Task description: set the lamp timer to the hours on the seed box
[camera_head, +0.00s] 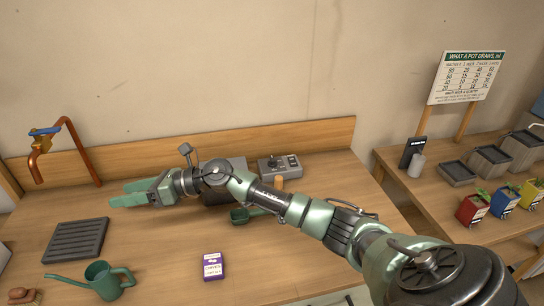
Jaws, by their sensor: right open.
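A grey box with a dial and small buttons, which looks like the lamp timer (288,164), stands at the back of the wooden bench, against the backboard. Its setting is too small to read. A small purple and white box (212,267), perhaps the seed box, is near the bench's front; its print is too small to read. My right arm reaches across the bench from the lower right, passing in front of the timer. My right gripper (122,194) is open and empty, pointing left, well left of both boxes. My left gripper is out of view.
A green watering can (106,281), a brush (24,297) and a dark slatted tray (75,240) are at left, below a copper tap (66,140). A green scoop (240,216) lies partly behind my arm.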

